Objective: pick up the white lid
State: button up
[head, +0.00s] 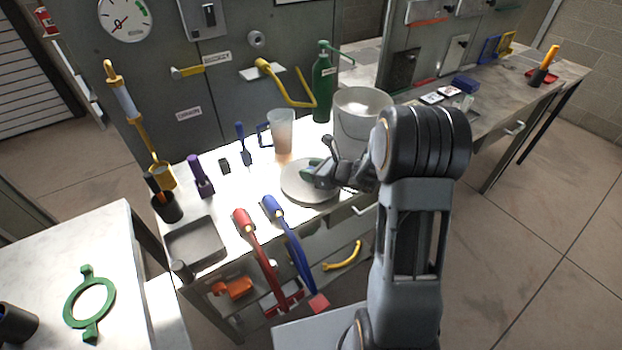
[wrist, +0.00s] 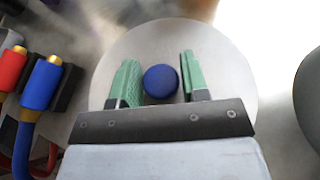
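The white lid (head: 297,190) is a flat round disc lying on the workbench, left of the metal pot. In the wrist view the lid (wrist: 165,42) fills the middle, with a round blue knob (wrist: 160,82) on it. My gripper (wrist: 160,60) is over the lid with its two green-padded fingers apart, one on each side of the knob. Narrow gaps seem to show beside the knob; I cannot tell how deep the fingers reach. In the head view my gripper (head: 312,172) covers the knob and part of the lid.
The metal pot (head: 352,125) stands close right of the lid. Red (head: 243,220) and blue (head: 274,208) handled tools lie at the bench's front edge. A clear jug (head: 281,132) and a green bottle (head: 322,85) stand behind. A grey tray (head: 197,242) is to the left.

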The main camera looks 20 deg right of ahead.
jog(key=c, duration=0.6)
